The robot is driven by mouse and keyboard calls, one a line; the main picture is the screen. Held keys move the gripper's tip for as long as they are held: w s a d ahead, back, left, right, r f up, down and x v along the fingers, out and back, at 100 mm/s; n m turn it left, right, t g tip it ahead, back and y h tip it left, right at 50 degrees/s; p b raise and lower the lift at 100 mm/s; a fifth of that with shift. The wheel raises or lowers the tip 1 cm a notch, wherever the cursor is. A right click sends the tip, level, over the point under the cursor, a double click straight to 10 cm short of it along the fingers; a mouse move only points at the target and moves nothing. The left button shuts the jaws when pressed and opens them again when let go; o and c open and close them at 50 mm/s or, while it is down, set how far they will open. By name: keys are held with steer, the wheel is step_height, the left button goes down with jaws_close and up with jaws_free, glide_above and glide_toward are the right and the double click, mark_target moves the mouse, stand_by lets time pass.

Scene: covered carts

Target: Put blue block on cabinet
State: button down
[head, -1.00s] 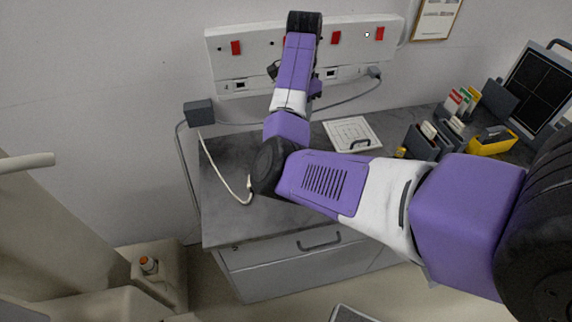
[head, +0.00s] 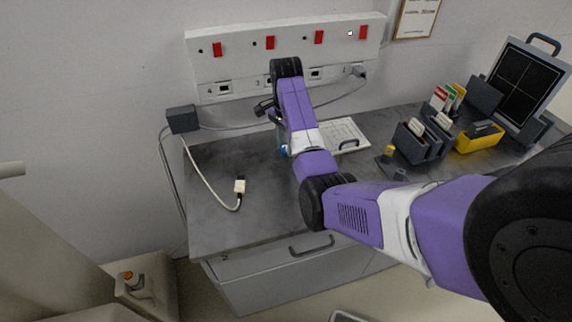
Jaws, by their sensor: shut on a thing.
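The cabinet (head: 225,215) has a dark grey top and a pale drawer front with a handle. My gripper (head: 280,143) points down over the middle of the cabinet top, largely hidden behind my purple forearm. A small bit of the blue block (head: 284,151) shows at its fingertips, beside my arm. The gripper is shut on this block. The rest of the block is hidden, and I cannot tell whether it touches the top.
A white cable with a plug (head: 239,186) lies on the left of the top. A white panel (head: 345,134) lies at the back. Dark holders (head: 418,143), a yellow tray (head: 479,137) and a screen (head: 525,82) stand right. The front left top is clear.

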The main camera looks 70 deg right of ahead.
mark_target(286, 167)
steer(key=shift+f+p, duration=0.35)
steer(key=shift+f, duration=3.05)
steer(key=shift+f, duration=0.2)
steer(key=c, duration=0.9)
jaws_free()
steer(key=shift+c, duration=0.2)
steer(key=shift+r, duration=0.15)
step_height(286, 167, up, 11)
steer(key=shift+f, duration=0.2)
steer(key=shift+r+p, duration=0.8)
steer(key=shift+p, duration=0.3)
